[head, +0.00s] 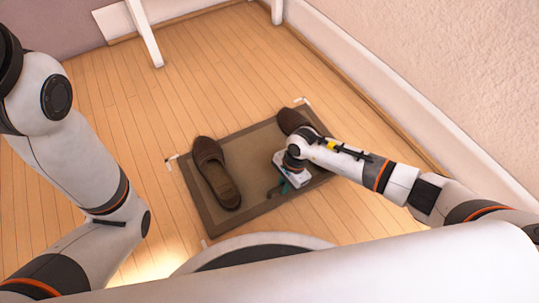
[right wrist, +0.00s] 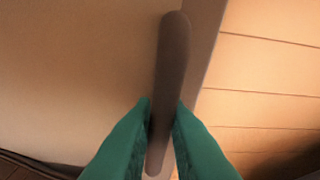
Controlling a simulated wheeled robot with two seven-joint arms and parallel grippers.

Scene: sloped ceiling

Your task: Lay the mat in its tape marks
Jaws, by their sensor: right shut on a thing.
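The brown mat (head: 255,146) with a darker border lies on the wood floor. White corner tape marks show by its far left corner (head: 172,160), far right corner (head: 301,101) and near left corner (head: 204,242); its near right corner is hidden by my right arm. My right gripper (head: 278,190) is low over the mat's near edge. My left gripper is out of view.
A brown shoe (head: 215,172) lies on the mat's left part. Another shoe (head: 290,121) is at the far right, partly behind my right arm. A wall with a white baseboard (head: 345,62) runs along the right. White legs (head: 145,35) stand at the back. Floor left of the mat is clear.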

